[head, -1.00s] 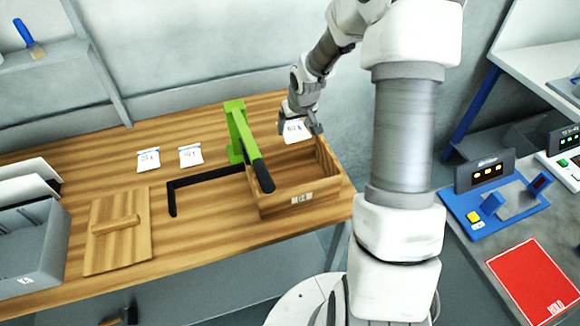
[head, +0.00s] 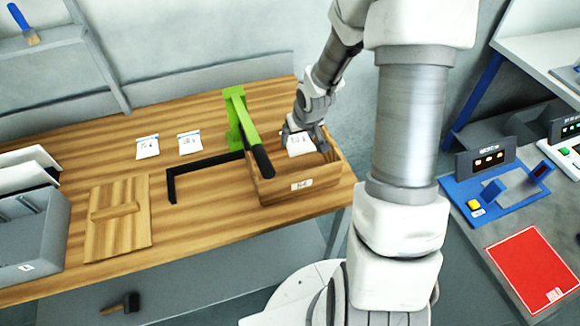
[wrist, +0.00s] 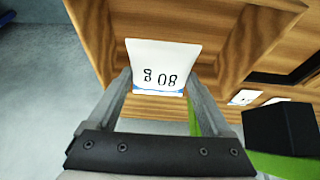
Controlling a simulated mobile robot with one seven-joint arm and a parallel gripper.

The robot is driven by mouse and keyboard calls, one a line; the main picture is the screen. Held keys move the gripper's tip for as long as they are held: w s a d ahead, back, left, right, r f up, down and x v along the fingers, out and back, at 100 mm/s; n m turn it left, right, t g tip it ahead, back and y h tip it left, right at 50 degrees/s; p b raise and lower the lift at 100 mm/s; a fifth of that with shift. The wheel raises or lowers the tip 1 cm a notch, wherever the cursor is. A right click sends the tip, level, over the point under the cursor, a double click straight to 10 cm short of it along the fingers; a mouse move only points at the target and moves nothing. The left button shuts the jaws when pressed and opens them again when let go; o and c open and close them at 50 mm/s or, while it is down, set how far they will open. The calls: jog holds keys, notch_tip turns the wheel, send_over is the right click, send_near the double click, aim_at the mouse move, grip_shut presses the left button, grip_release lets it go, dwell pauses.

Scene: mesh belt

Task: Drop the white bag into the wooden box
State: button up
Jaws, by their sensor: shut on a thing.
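A white bag (head: 297,145) with a blue edge is held in my gripper (head: 308,140). The bag is over the box's back right part. I cannot tell whether it touches the box floor.
A green lever tool with a black handle (head: 262,160) stands at the box's left and leans over it. Two more white bags (head: 147,147) (head: 190,142) lie on the table. A wooden lid (head: 118,225) and a grey bin (head: 35,235) are at the left.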

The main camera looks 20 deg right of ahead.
jog(key=shift+f+b, duration=0.3)
jog(key=shift+f, duration=0.45)
jog(key=o, duration=1.1)
jog(key=shift+o, duration=0.2)
jog(key=p+v, duration=0.6)
jog(key=v, duration=1.1)
jog(key=shift+s+r, duration=0.15)
jog(key=shift+r, duration=0.05)
